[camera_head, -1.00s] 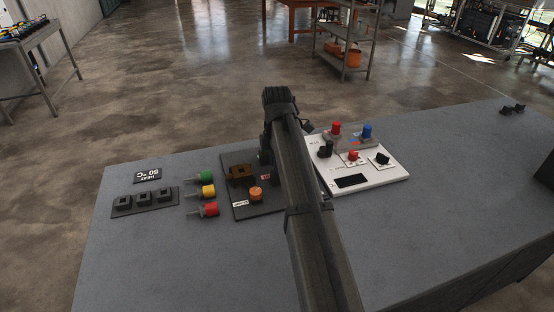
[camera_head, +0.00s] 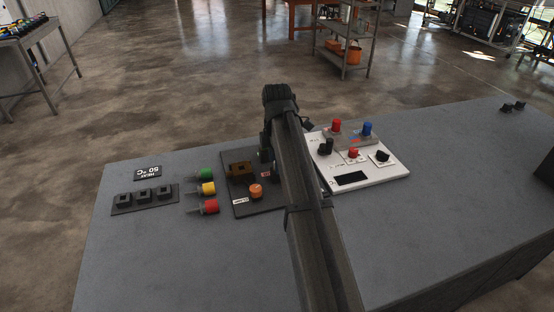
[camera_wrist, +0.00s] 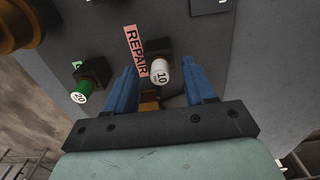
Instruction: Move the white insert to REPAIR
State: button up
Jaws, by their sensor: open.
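A white insert (camera_wrist: 161,72) marked 10 shows in the wrist view, its upper end against a dark block (camera_wrist: 155,46). The pink REPAIR label (camera_wrist: 135,50) is just left of that block. In the head view the label (camera_head: 265,174) is partly visible on the dark panel (camera_head: 240,208); I do not see the white insert there, and my arm covers part of that area. My gripper (camera_wrist: 168,84) is open. Its blue fingers stand on either side of the white insert, with a visible gap on the left; contact on the right is unclear.
A green insert (camera_wrist: 83,91) marked 20 sits in another dark block. Green (camera_head: 205,174), yellow (camera_head: 207,188) and red (camera_head: 209,207) pieces lie left of the panel. A white board (camera_head: 390,174) with knobs stands right of my arm. The table's right part is mostly clear.

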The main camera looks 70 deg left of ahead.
jog(key=shift+r, duration=2.45)
notch_tip(320, 180, up, 13)
jog(key=shift+o, duration=0.4)
jog(key=shift+r, duration=0.25)
jog(key=o, duration=0.8)
jog(key=w+d+f, duration=0.4)
jog(key=w, duration=0.1)
jog(key=w+d+f, duration=0.2)
jog(key=w, duration=0.1)
jog(key=shift+w+d+f, duration=0.1)
jog(key=shift+d+f, duration=0.15)
jog(key=shift+d, duration=0.1)
notch_tip(320, 180, down, 10)
jog(key=shift+a+r, duration=0.1)
jog(key=shift+r, duration=0.15)
notch_tip(320, 180, up, 10)
jog(key=shift+r, duration=0.1)
jog(key=shift+w, duration=0.1)
